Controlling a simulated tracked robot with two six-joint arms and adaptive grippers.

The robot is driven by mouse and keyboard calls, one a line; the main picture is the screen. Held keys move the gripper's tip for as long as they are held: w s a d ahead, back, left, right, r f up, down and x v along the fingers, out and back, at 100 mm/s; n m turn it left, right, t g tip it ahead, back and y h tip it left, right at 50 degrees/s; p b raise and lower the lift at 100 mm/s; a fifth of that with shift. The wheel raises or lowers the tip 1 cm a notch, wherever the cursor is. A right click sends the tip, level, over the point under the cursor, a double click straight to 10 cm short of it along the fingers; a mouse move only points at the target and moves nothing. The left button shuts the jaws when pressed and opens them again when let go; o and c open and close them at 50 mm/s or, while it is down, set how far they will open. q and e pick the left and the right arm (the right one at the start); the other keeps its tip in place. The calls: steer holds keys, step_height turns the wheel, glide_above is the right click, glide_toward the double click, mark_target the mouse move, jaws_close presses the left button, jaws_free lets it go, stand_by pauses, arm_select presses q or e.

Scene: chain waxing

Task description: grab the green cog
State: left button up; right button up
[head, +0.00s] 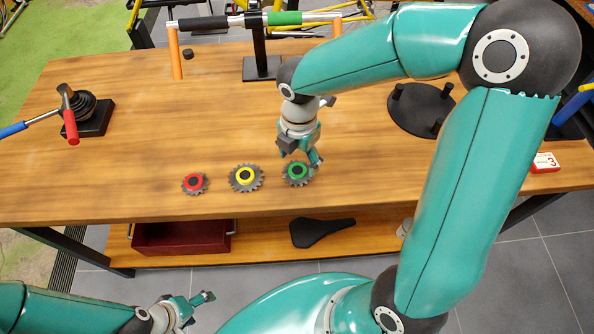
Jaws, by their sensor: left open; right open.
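The green cog (296,173), a dark toothed ring with a green centre, lies flat near the table's front edge. It is the rightmost of three cogs in a row. The yellow cog (246,178) and the red cog (195,183) lie to its left. My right gripper (301,161) is open and points down just above the green cog, its fingers close to the cog's far side. I cannot tell whether they touch it. My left gripper (199,304) is open and empty, low in front of the table.
The wooden table (130,140) carries a vise-like stand (88,110) at left, a bar on a black stand (262,66) at the back and a black round base (421,112) at right. A red-white box (545,162) lies far right. A shelf below holds a red drawer (182,237) and a black saddle (320,231).

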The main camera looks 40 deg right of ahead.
mark_target(298, 171)
step_height(298, 171, down, 4)
steer(key=shift+a+r, duration=0.15)
steer(key=shift+r, duration=0.1)
steer(key=shift+s+a+f, duration=0.1)
steer(key=shift+s, duration=0.1)
steer(key=c, duration=1.2)
